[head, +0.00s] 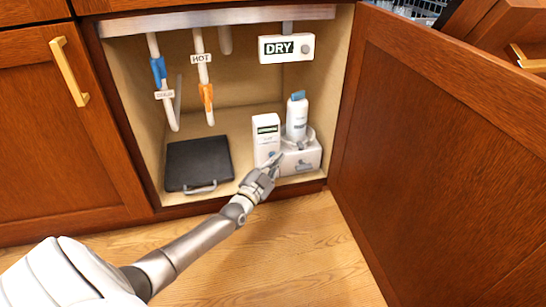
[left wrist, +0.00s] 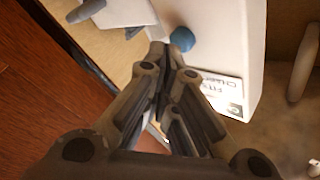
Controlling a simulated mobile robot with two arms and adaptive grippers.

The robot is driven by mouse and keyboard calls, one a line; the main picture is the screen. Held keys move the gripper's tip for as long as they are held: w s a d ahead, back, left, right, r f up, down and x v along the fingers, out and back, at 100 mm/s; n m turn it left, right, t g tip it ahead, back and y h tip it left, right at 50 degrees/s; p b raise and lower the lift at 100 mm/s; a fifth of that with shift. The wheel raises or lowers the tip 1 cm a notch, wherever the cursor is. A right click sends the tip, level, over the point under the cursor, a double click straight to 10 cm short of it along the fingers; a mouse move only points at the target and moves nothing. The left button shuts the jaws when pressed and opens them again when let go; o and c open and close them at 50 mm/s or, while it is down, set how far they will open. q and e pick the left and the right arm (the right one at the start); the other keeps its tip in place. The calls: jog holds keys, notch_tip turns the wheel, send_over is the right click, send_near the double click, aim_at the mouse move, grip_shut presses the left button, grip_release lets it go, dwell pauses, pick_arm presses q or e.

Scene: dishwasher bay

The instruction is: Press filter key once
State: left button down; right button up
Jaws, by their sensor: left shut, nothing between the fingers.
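The white filter unit (head: 265,130) stands upright in the open cabinet and has a dark display. Its round blue key (left wrist: 182,39) shows in the left wrist view on the unit's white face (left wrist: 222,45). My left gripper (head: 277,158) is shut and empty in front of the unit's lower part. In the left wrist view its closed fingertips (left wrist: 161,50) are just left of the blue key. I cannot tell whether they touch it. A printed label (left wrist: 226,92) on the unit is partly hidden by a finger. My right gripper is in neither view.
A white bottle (head: 297,119) in a white holder (head: 305,160) stands right of the unit. A black case (head: 198,163) lies to the left. Pipes with a HOT tag (head: 201,59) and a DRY box (head: 286,48) hang above. The open door (head: 440,140) bounds the right side.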

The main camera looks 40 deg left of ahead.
pick_arm(q)
jog(key=shift+w+a, duration=0.25)
dwell(0.4)
jog(key=shift+s+d+p, duration=0.6)
jog(key=shift+d+p, duration=0.05)
jog(key=shift+p, duration=0.1)
